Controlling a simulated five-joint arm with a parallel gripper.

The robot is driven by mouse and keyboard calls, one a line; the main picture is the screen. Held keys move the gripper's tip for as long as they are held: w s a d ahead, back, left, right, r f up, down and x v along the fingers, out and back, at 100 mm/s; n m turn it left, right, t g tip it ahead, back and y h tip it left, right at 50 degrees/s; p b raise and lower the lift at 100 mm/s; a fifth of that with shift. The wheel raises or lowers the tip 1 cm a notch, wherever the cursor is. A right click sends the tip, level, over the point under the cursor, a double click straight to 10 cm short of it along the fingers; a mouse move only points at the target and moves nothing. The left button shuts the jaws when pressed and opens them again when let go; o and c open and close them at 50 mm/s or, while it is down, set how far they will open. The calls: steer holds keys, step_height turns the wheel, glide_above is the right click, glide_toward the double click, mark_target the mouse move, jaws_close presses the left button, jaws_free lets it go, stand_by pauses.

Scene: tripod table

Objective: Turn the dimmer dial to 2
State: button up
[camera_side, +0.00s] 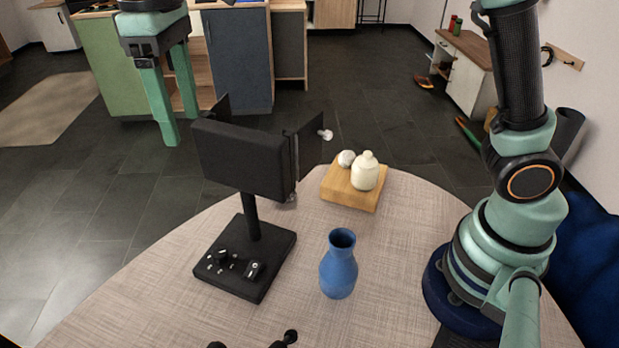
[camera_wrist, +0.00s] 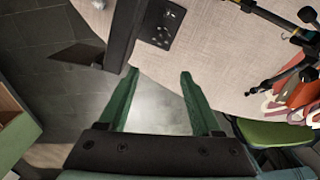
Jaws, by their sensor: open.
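A black studio lamp stands on the table, with a square black base (camera_side: 245,285), a post and a wide box head (camera_side: 240,158). A small black dial (camera_side: 222,256) with tiny white marks around it sits on the base; the marks are too small to read. A black switch (camera_side: 254,269) with a white mark is to its right. My gripper (camera_side: 180,129) is open and empty, high up behind and left of the lamp, clear of the dial. In the wrist view, my gripper (camera_wrist: 160,74) shows both green fingers apart, with the lamp base (camera_wrist: 158,35) beyond them at the top.
A blue vase (camera_side: 339,265) stands right of the base. A wooden board (camera_side: 351,190) with a cream jar (camera_side: 365,172) is behind it. The lamp's side flaps stick out. A black tripod-like object (camera_side: 280,341) shows at the front edge. Bare table (camera_side: 400,260) lies right of the vase.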

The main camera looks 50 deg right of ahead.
mark_target(219, 253)
steer(key=f, duration=2.7)
steer(key=shift+a+f, duration=0.1)
steer(key=shift+a, duration=0.15)
jaws_close()
